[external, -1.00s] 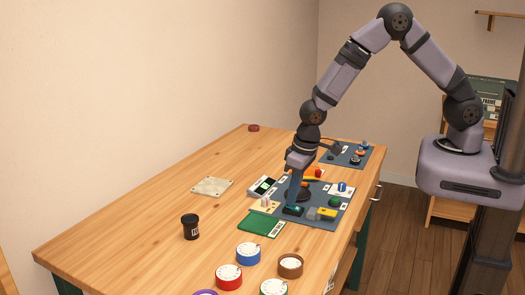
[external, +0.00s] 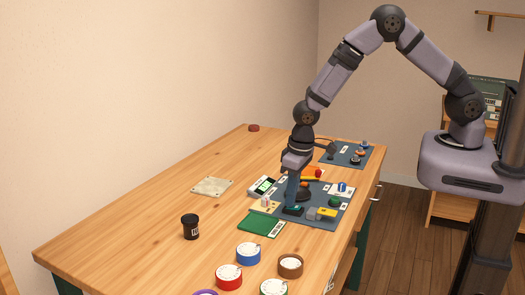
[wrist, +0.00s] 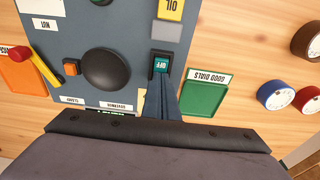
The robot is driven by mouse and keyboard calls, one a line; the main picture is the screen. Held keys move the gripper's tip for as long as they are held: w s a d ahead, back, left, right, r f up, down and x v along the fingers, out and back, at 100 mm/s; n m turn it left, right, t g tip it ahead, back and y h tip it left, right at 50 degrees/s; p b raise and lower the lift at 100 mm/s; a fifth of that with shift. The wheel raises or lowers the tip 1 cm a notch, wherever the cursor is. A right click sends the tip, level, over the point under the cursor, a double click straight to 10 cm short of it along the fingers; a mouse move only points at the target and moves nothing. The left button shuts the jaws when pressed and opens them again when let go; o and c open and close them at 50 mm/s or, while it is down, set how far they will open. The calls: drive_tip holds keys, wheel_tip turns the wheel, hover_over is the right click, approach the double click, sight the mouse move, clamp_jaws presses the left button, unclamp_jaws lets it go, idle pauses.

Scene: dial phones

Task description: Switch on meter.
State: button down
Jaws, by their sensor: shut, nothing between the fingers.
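A meter (external: 263,187) with a pale case and a lit green display lies at the left edge of the blue-grey panel (external: 322,222). In the wrist view it is mostly hidden behind my gripper. A teal rocker switch (wrist: 161,65) in a black frame sits on the panel; it also shows in the external view (external: 294,211). My gripper (wrist: 162,78) is shut and empty, pointing down. Its fingertips are at the near edge of the switch, touching or almost touching it.
A big black knob (wrist: 106,69) and an orange button (wrist: 71,67) are beside the switch. A yellow block (wrist: 171,9) and a green tray (wrist: 205,98) are close by. Several coloured dials (external: 229,277) and a black cup (external: 191,227) stand on the table. The table's left side is mostly clear.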

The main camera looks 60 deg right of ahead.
sight(298, 207)
drive_tip(key=shift+s+d+f, duration=0.1)
drive_tip(key=shift+s+f, duration=0.1)
drive_tip(key=shift+s, duration=0.85)
drive_tip(key=shift+r, duration=0.1)
wheel_tip(298, 207, up, 4)
drive_tip(key=p, duration=0.3)
drive_tip(key=shift+s+r+p, duration=0.1)
drive_tip(key=shift+r+p, duration=0.15)
drive_tip(key=shift+p, duration=0.15)
drive_tip(key=shift+r+b, duration=0.25)
drive_tip(key=shift+b, duration=0.25)
wheel_tip(298, 207, up, 9)
drive_tip(key=s+b, duration=0.1)
drive_tip(key=b, duration=0.1)
drive_tip(key=shift+s, duration=0.15)
